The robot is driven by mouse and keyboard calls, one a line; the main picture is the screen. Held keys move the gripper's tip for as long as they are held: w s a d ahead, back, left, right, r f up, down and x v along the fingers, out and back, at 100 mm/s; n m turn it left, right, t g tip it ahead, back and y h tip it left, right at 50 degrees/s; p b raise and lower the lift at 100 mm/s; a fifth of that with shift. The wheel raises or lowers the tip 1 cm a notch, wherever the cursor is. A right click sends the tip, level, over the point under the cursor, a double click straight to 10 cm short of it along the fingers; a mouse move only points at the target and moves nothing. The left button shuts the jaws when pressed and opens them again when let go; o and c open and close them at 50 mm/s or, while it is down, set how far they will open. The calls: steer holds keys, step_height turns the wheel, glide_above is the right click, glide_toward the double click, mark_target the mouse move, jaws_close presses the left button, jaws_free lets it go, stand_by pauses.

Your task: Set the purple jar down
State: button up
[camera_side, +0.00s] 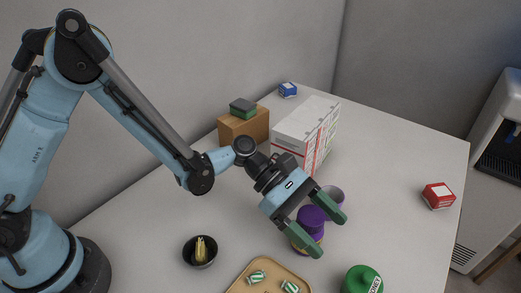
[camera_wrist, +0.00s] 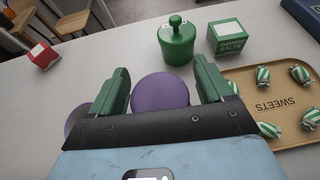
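The purple jar (camera_side: 311,216) is between the two green fingers of my gripper (camera_side: 330,236) in the side view. Its round purple top also shows between the fingers in the wrist view (camera_wrist: 160,92). The fingers (camera_wrist: 161,82) lie close along both sides of it, and my gripper looks shut on it. The near finger hides part of the jar in the side view. A yellowish band shows low down beside that finger. Whether the jar's base touches the counter is hidden.
A greyish-purple vessel (camera_side: 334,193) stands close behind the jar. A sweets tray (camera_side: 238,285), a green jar (camera_side: 362,280), a black cup (camera_side: 200,251), white boxes (camera_side: 305,132) and a red box (camera_side: 438,195) stand around. The counter (camera_side: 390,190) is clear to the right.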

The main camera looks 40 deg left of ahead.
steer(key=shift+r, duration=0.15)
steer(key=s+a+r+m+t+y, duration=0.1)
steer(key=a+r+m+t+y, duration=0.1)
steer(key=a, duration=0.8)
steer(key=s+a+r+m+t+y, duration=0.2)
steer(key=a+r+m+t+y, duration=0.1)
steer(key=a+m+y, duration=0.4)
steer(key=s+a+r+m+t+y, duration=0.2)
steer(key=a+m, duration=0.6)
steer(key=a, duration=0.6)
steer(key=shift+s+r+t+y, duration=0.2)
steer(key=shift+r+t+y, duration=0.3)
steer(key=shift+r+y, duration=0.55)
